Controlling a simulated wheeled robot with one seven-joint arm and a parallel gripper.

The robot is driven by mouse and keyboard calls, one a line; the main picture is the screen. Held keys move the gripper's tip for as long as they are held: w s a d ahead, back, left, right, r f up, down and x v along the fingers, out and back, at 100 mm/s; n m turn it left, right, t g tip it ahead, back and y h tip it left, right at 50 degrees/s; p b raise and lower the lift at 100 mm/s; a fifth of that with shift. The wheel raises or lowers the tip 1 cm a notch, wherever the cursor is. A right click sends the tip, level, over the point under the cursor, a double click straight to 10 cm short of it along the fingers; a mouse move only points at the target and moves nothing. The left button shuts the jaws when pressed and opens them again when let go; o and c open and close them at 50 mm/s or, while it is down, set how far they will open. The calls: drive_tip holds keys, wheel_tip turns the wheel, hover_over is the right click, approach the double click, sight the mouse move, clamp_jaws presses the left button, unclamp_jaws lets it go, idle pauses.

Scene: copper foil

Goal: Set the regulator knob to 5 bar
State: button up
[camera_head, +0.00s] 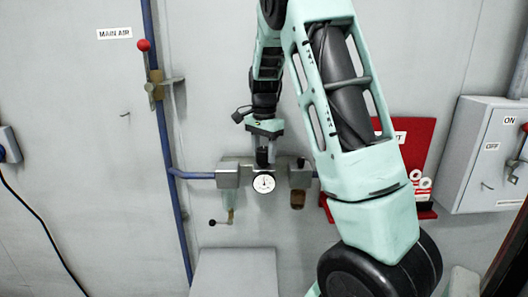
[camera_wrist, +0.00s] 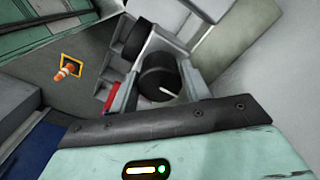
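The regulator knob (camera_wrist: 158,82) is a black cylinder with a white pointer line on its top face. In the head view, the knob (camera_head: 262,157) stands above a round white gauge (camera_head: 263,184); the needle is too small to read. My gripper (camera_head: 265,138) is just above the knob, pointing down. In the wrist view, the fingers of my gripper (camera_wrist: 157,88) stand on either side of the knob, seemingly a little wider than it. Contact with the knob is not clear.
A blue pipe (camera_head: 165,130) with a red-balled valve lever (camera_head: 143,45) runs down the wall at left. A brown-bowled unit (camera_head: 298,180) sits right of the gauge. A red board (camera_head: 415,150) and a grey switch box (camera_head: 480,150) are at right. A grey box top (camera_head: 235,270) lies below.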

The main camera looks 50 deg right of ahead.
sight(264, 149)
drive_tip(key=shift+o, duration=1.3)
wheel_tip(264, 149, up, 18)
drive_tip(key=b, duration=0.4)
drive_tip(key=shift+f, duration=0.25)
